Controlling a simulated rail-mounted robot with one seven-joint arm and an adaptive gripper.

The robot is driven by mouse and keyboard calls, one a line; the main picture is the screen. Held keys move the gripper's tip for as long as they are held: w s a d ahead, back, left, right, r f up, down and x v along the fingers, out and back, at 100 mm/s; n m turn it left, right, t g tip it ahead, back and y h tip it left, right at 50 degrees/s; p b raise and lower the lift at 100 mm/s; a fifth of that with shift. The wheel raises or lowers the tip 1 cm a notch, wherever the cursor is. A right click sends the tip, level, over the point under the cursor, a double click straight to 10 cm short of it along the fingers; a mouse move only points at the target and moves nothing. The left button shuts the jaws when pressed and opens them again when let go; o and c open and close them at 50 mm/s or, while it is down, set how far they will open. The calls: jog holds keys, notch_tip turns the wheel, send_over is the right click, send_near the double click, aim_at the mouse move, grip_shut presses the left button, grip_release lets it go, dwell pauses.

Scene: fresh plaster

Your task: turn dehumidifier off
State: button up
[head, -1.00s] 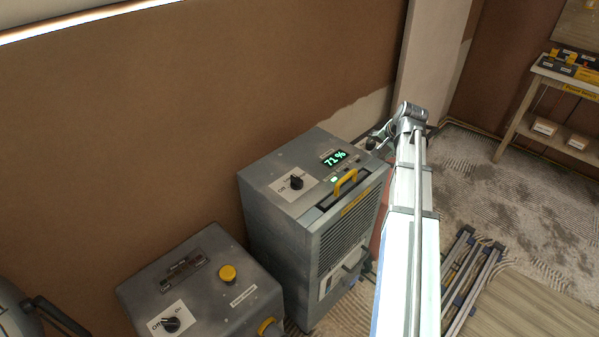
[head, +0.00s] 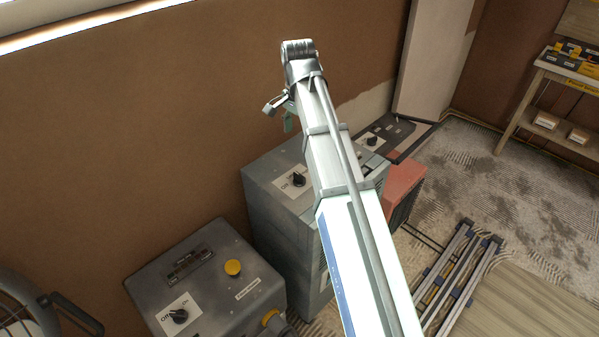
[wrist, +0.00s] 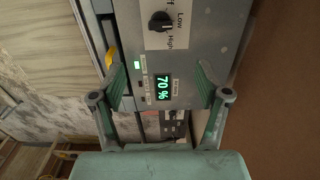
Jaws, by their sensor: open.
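The dehumidifier is a grey box (head: 270,172) by the brown wall, partly hidden behind my arm in the head view. Its black knob (head: 299,180) sits on a white label on top. In the wrist view, the knob (wrist: 160,21) is at the top, beside the words "Low" and "High"; "Off" is partly cut off. I cannot tell its setting. A green display (wrist: 163,88) reads 70 %, and a small green light (wrist: 139,61) is lit. My gripper (wrist: 160,67) is open and empty above the top panel, apart from the knob.
A grey box (head: 215,285) with its own Off/On knob (head: 179,316) and a yellow button (head: 233,267) stands at front left. A dark panel with a knob (head: 371,140) and a red unit (head: 403,185) are behind right. Metal rails (head: 460,270) lie on the floor.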

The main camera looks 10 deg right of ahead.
aim_at(299, 175)
notch_tip(299, 175, down, 16)
jog(key=p, duration=0.3)
jog(key=shift+f+p, duration=0.1)
jog(key=shift+p, duration=0.2)
jog(key=shift+c, duration=0.4)
jog(key=c, duration=1.1)
